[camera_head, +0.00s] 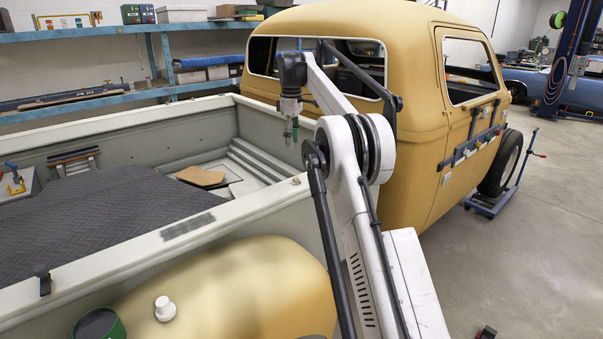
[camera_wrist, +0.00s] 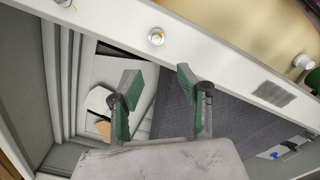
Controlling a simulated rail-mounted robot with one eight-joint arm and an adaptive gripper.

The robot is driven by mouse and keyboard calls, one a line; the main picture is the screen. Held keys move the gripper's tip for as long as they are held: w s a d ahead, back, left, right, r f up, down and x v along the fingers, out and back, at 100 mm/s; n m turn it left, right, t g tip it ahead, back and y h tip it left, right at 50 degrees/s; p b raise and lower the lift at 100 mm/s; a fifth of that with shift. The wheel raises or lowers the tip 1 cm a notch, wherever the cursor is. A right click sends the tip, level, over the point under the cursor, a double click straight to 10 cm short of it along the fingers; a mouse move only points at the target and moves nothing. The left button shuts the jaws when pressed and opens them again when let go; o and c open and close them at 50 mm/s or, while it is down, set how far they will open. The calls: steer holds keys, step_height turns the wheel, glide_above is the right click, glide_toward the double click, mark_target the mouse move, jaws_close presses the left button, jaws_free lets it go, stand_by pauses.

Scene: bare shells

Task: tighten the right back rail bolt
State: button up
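My gripper (camera_head: 290,136) hangs over the truck bed near the cab, fingers down. In the wrist view its two green-padded fingers (camera_wrist: 158,78) are apart with nothing between them. A round pale bolt with a yellowish centre (camera_wrist: 156,36) sits on the light bed rail (camera_wrist: 205,62), ahead of the gap between the fingertips and apart from them. It appears as a small knob (camera_head: 296,180) on the near rail (camera_head: 255,203) in the head view. A second bolt (camera_wrist: 64,3) is partly cut off at the top edge of the wrist view. No label shows which is right back.
A dark quilted mat (camera_head: 95,225) and a tan piece (camera_head: 200,176) lie in the bed. A white knob-like item (camera_head: 165,308) and green tin (camera_head: 98,325) stand on the yellow fender. The yellow cab (camera_head: 400,60) rises close behind my arm.

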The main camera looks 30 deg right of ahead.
mark_target(296, 180)
steer(key=f, duration=0.4)
steer(key=f+p, duration=0.1)
steer(key=f, duration=0.4)
steer(key=f+p, duration=0.1)
steer(key=f, duration=0.4)
steer(key=shift+w+d+f, duration=0.1)
steer(key=shift+d+f, duration=0.05)
steer(key=shift+d, duration=0.25)
jaws_close()
